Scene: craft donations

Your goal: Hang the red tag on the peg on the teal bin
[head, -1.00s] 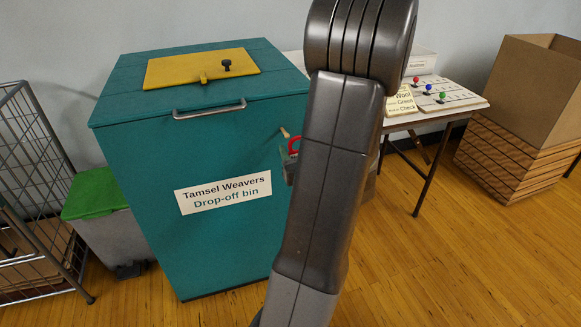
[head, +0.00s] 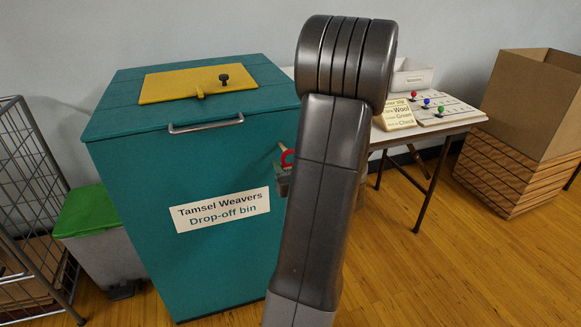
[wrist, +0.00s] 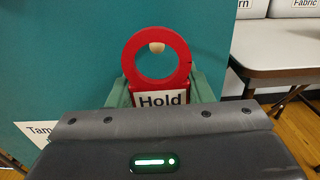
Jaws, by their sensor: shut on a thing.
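The red tag (wrist: 185,75) has a ring-shaped top and a white label reading "Hold". My gripper (wrist: 162,92) is shut on its lower part, with the ring upright above the fingers. The pale round end of the peg (wrist: 157,47) shows through the upper part of the ring's hole; I cannot tell whether the ring is around the peg or in front of it. In the head view the red tag (head: 288,158) is close to the front of the teal bin (head: 140,200), right of its label. My arm hides part of my gripper (head: 283,180) there.
A yellow flap (head: 180,86) with a black knob is on the bin's lid, above a metal handle (head: 206,124). A table (head: 450,122) with cards and coloured knobs stands right. A green-lidded bin (head: 90,212) and wire cage (head: 30,170) stand left.

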